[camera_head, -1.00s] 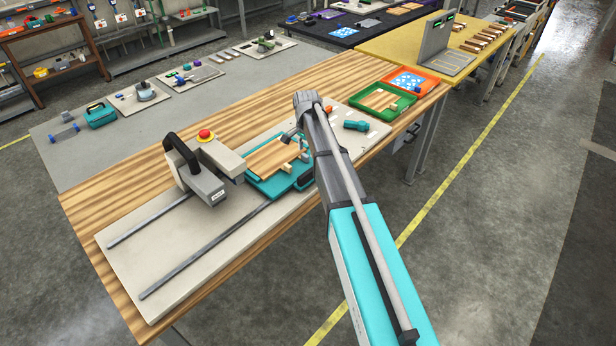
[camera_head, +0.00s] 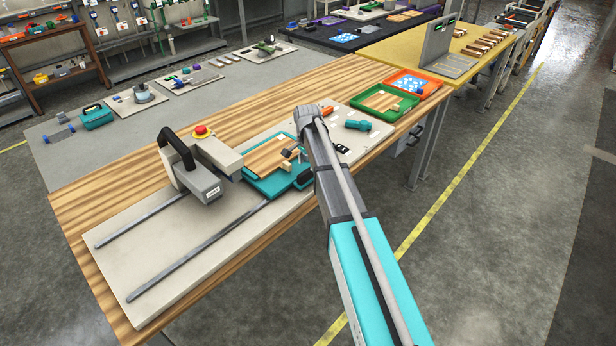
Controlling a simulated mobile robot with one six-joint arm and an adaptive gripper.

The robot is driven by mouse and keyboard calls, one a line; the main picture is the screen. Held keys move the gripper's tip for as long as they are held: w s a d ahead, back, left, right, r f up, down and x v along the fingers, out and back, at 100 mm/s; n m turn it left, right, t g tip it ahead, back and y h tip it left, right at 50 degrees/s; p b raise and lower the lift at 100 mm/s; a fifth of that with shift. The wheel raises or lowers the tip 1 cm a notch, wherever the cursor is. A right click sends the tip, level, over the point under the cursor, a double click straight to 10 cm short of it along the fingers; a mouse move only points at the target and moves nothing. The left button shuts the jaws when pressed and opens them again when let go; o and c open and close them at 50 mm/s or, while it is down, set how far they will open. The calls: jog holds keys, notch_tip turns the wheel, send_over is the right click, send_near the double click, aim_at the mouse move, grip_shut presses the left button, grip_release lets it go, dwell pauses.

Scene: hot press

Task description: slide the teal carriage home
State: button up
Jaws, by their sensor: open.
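The teal carriage (camera_head: 268,193) sits on the pale base plate (camera_head: 150,245), at the right end of two dark rails (camera_head: 195,262). It carries a wooden board (camera_head: 262,160) with small wooden pieces. The grey press (camera_head: 197,183) with its black handle (camera_head: 176,148) stands to the left of the carriage, over the rails. My gripper (camera_head: 291,153) is open, over the right part of the carriage near a small wooden piece. It is small and partly hidden by my arm; whether it touches anything cannot be told. My arm also hides the carriage's right edge.
A red button (camera_head: 202,130) tops the press's rear block. Right of my arm lie a teal tool (camera_head: 358,125), a green tray (camera_head: 400,110) with wood pieces and an orange tray (camera_head: 431,84). The rails left of the press are clear.

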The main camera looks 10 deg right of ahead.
aim_at(307, 170)
jog(key=shift+f+b, duration=1.7)
jog(key=shift+f, duration=0.35)
grip_shut()
